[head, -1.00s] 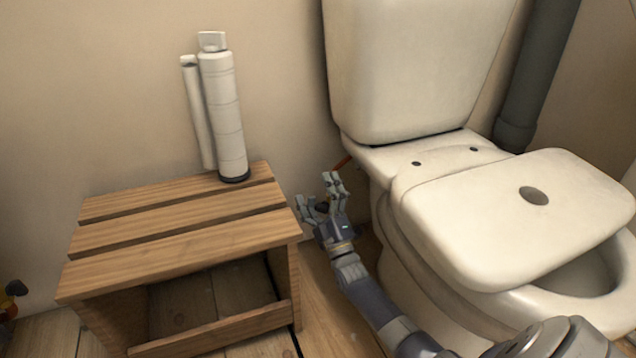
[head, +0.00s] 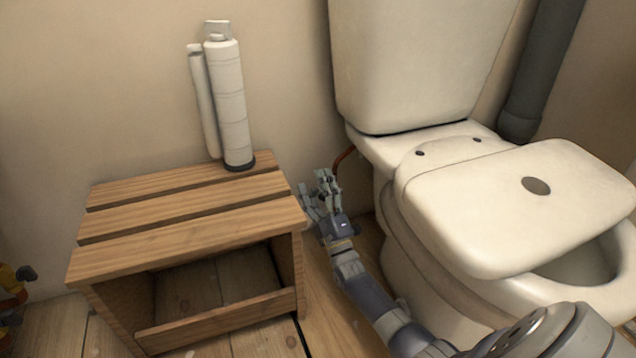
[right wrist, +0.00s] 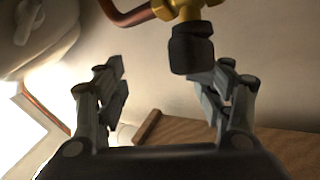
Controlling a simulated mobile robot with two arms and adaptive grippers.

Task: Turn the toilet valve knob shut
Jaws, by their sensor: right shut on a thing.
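The toilet valve shows in the right wrist view as a brass body (right wrist: 190,8) with a black knob (right wrist: 191,48) below it. The right-hand finger is closest to the knob; a gap shows on the left side. In the head view my right gripper (head: 318,188) is low between the wooden bench and the toilet (head: 415,65), and it hides the knob there. My left gripper is not in view.
A copper pipe (head: 344,157) runs behind the gripper beside the toilet. The slatted wooden bench (head: 185,220) stands close on the left, with white cylinders (head: 229,105) on top. A grey pipe (head: 540,70) stands at the back right. A narrow floor strip lies between bench and toilet.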

